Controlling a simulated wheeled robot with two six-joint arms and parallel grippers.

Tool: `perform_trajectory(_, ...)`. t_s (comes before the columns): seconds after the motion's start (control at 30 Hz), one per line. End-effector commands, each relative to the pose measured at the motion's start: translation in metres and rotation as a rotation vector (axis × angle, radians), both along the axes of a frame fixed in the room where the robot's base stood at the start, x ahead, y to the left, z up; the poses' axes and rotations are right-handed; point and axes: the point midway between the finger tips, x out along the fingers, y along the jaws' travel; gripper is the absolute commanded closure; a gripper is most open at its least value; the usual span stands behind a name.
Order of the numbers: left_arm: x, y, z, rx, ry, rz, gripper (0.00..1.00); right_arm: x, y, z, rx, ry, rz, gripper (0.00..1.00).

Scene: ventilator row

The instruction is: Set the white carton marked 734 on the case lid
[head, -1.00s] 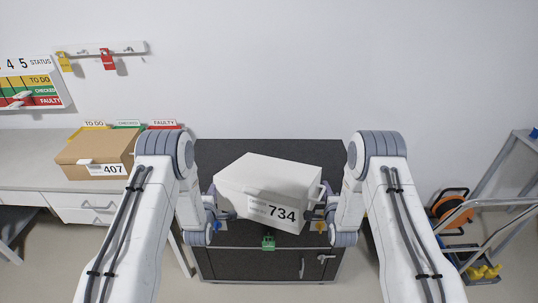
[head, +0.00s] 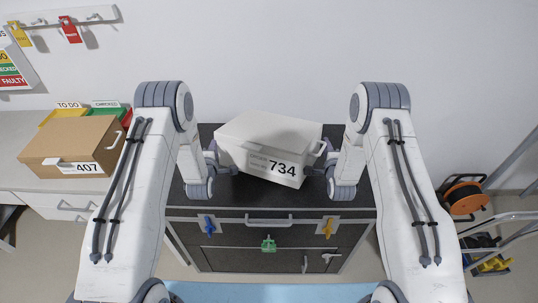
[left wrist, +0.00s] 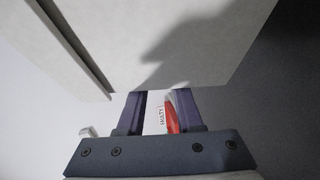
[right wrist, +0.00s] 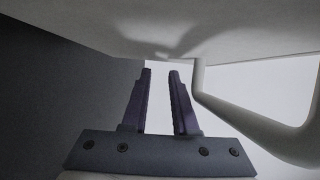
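The white carton marked 734 (head: 268,148) is between my two grippers, over the dark case lid (head: 345,185). It is turned at an angle; its label faces front and a handle shows on its right end. I cannot tell whether it touches the lid. My left gripper (head: 217,160) is at its left side; in the left wrist view (left wrist: 157,105) the fingers are apart below the pale carton, tips partly hidden. My right gripper (head: 322,170) is at its right end; in the right wrist view (right wrist: 161,85) the fingers stand slightly apart, empty, beside the carton handle.
A brown carton marked 407 (head: 72,147) stands on the left counter near coloured trays. The case front has a blue latch (head: 209,225), a yellow latch (head: 327,228) and a green tag (head: 268,244). A cart and an orange reel (head: 462,196) are at right.

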Motion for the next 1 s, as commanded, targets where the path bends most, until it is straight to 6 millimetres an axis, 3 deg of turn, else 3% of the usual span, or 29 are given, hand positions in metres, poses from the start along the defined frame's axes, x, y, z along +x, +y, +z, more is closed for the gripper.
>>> perform_trajectory(0.33,0.000,-0.006,-0.002,-0.002,-0.001,-0.015,0.70,0.000,0.003,-0.002,-0.001,-0.002,0.008,0.70)
perform_trajectory(0.77,-0.001,0.003,-0.008,-0.001,0.000,-0.009,0.70,0.000,-0.005,-0.007,-0.001,-0.001,0.004,0.70)
perform_trajectory(0.83,0.000,0.008,-0.008,-0.001,0.000,-0.008,0.43,0.000,-0.009,-0.007,0.000,-0.001,0.003,0.70)
perform_trajectory(1.0,0.000,0.010,-0.007,-0.001,0.000,-0.007,0.40,0.000,-0.011,-0.007,0.000,-0.001,0.003,0.70)
